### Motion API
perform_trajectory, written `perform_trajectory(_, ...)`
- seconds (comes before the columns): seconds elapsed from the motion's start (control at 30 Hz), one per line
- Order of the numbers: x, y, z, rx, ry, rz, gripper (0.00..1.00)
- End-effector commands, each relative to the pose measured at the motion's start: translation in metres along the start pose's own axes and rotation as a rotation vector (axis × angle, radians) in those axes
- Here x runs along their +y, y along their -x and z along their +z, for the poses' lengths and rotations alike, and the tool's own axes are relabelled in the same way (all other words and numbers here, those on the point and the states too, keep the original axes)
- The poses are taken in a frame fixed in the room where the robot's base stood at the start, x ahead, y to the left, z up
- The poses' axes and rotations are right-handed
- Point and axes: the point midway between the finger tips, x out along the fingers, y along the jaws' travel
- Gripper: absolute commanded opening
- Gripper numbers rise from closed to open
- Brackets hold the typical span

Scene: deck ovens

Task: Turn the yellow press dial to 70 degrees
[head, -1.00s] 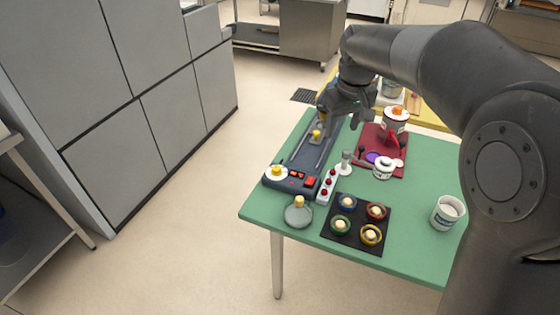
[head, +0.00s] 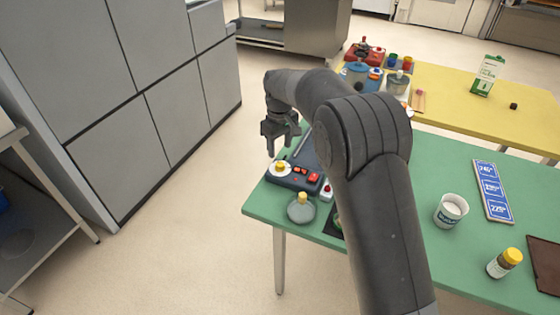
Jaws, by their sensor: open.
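The yellow press dial (head: 280,167) is a yellow knob on a round white plate. It sits at the near left corner of a dark blue console (head: 292,182) on the green table's left edge. My gripper (head: 281,150) is open and empty, pointing down, and appears just above the dial in the head view. I cannot tell the exact height gap or whether it touches. The dial's pointer and degree marks are too small to read.
Red buttons (head: 314,178) sit on the console right of the dial. A grey flask with a yellow stopper (head: 301,211) stands in front. My arm hides the table's middle.

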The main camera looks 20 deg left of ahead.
Motion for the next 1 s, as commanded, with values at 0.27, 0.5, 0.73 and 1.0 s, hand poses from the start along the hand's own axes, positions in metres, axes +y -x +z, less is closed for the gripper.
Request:
perform_trajectory(0.27, 0.0, -0.05, 0.001, -0.002, -0.001, -0.001, 0.52)
perform_trajectory(0.5, 0.0, -0.067, 0.001, -0.001, -0.001, 0.0, 0.52)
perform_trajectory(0.73, 0.0, -0.068, 0.001, 0.0, -0.001, 0.0, 0.52)
perform_trajectory(1.0, 0.0, -0.067, 0.001, 0.0, -0.001, 0.0, 0.33)
